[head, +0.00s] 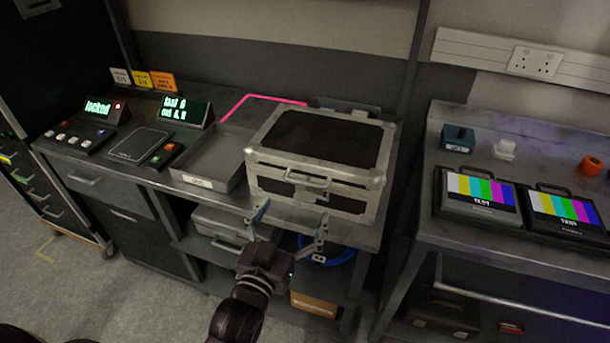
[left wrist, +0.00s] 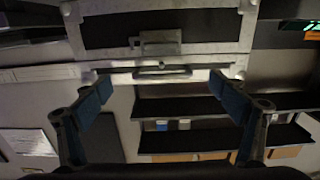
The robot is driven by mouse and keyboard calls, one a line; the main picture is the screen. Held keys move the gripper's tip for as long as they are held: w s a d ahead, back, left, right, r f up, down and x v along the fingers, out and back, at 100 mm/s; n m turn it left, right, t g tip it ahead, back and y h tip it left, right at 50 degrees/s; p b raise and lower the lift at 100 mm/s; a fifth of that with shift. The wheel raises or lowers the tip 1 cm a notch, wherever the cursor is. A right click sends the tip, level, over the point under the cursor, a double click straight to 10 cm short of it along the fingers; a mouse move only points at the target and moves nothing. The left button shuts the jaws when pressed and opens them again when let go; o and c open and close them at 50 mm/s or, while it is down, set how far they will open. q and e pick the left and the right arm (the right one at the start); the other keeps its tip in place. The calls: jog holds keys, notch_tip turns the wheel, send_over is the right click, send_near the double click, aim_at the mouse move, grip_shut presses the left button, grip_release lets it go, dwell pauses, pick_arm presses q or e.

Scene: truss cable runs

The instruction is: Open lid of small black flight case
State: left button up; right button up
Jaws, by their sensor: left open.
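The small black flight case (head: 322,140) sits on the left workbench, with black panels, silver edges and a lid that looks shut. A handle (head: 307,181) is on its front, near the upper edge. In the left wrist view the case (left wrist: 110,28) fills the top, with the handle (left wrist: 162,72) and a latch plate (left wrist: 156,42) visible. My left gripper (head: 292,217) is open and empty in front of the case, below the handle in the head view. In the left wrist view its fingers (left wrist: 163,92) stand either side of the handle, apart from it. My right gripper is not in view.
A grey tray (head: 212,182) stands close left of the case. Left of it are control boxes with lit displays (head: 187,112). A shelf below holds a grey case (head: 222,226) and a blue coil (head: 340,256). The right bench carries two colour-bar monitors (head: 482,189).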

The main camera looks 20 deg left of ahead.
aim_at(304, 182)
pick_arm(q)
jog(key=shift+w+r+p, duration=0.25)
jog(key=shift+w, duration=1.05)
jog(key=shift+w+r+p, duration=0.3)
jog(key=shift+w, duration=0.95)
jog(key=shift+w+r+p, duration=0.25)
jog(key=shift+w, duration=1.05)
jog(key=shift+c, duration=0.4)
